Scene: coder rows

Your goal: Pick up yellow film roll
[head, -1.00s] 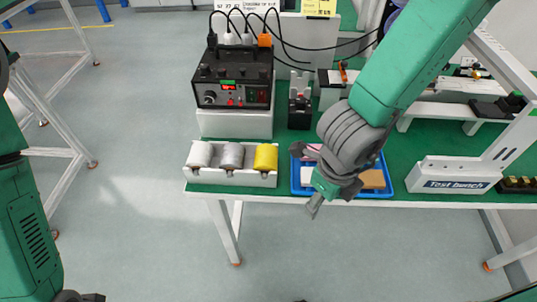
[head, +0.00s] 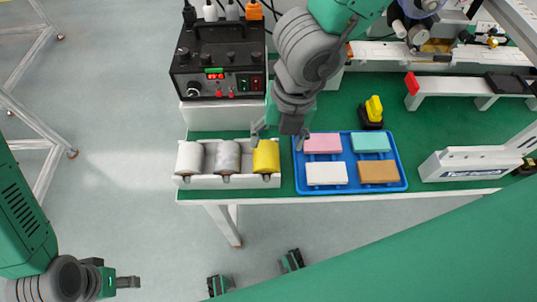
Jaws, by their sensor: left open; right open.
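The yellow film roll (head: 266,157) sits at the right end of a white holder (head: 225,182), beside a grey roll (head: 227,158) and a white roll (head: 190,158). My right gripper (head: 280,135) is open and empty. It points down just behind and to the right of the yellow roll, with one fingertip close to the roll's upper edge in the picture. I cannot tell whether it touches. My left gripper (head: 122,282) is open and empty at the lower left, away from the table and over the floor.
A blue tray (head: 349,189) with pink, teal, white and tan blocks lies right of the holder. A black powered box (head: 218,60) stands behind the rolls on a white block. A yellow-and-black item (head: 374,110) stands behind the tray. The white Test bench stand (head: 465,165) is at right.

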